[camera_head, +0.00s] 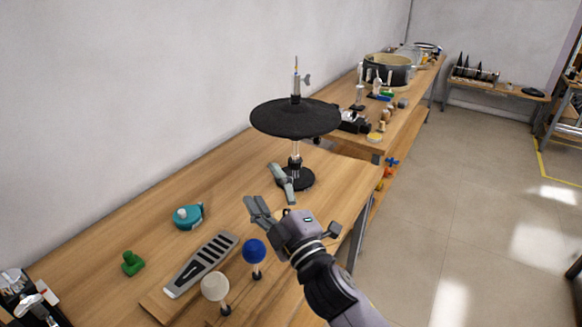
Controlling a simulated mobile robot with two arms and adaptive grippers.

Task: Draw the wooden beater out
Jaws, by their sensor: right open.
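A pale, cream-coloured round beater head (215,287) stands upright on a short dark stem at the front of the wooden table; it looks like the wooden beater, though its grain is too small to make out. A blue ball-headed beater (254,251) stands upright to its right and slightly behind. Both stems end in dark bases at a wooden strip by the table's front edge. My right gripper (268,191) is open and empty, its fingers spread above the table, behind and to the right of both beaters.
A grey foot pedal (201,264) lies just behind the beaters. A teal round object (187,216) and a green piece (132,263) sit farther left. A black pad on a stand (296,118) rises behind my gripper. The table's back left is mostly clear.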

